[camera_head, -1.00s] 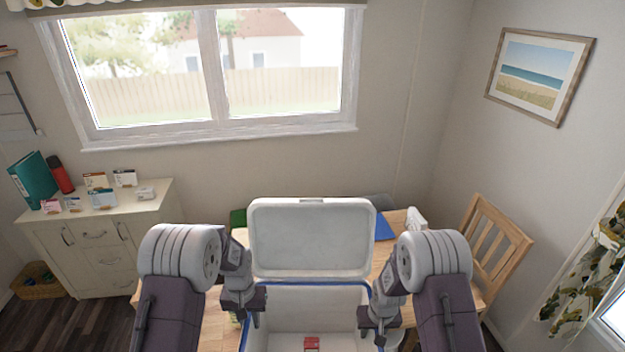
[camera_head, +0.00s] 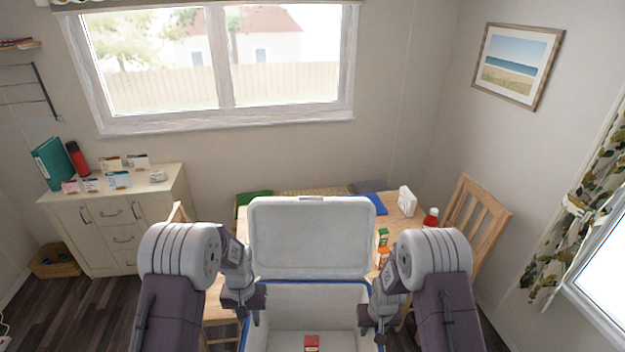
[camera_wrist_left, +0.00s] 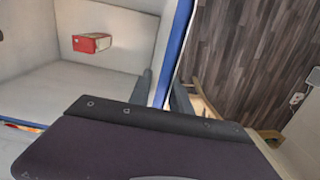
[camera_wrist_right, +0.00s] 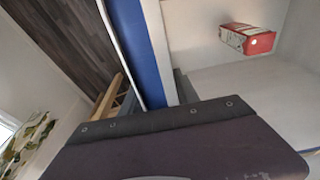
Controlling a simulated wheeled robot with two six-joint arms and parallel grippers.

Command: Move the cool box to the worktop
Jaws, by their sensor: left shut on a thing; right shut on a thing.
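The cool box (camera_head: 310,237) is white with a blue rim, and its lid stands open. It is held close in front of me at the bottom middle of the head view. My left gripper (camera_head: 252,312) is shut on its left wall; the blue-edged wall also shows between the fingers in the left wrist view (camera_wrist_left: 172,60). My right gripper (camera_head: 374,318) is shut on its right wall, seen too in the right wrist view (camera_wrist_right: 140,50). A small red and white carton (camera_head: 312,342) lies inside. The worktop cannot be made out in these views.
A cream cabinet (camera_head: 120,215) with boxes on top is at left, a basket (camera_head: 55,262) on the floor.

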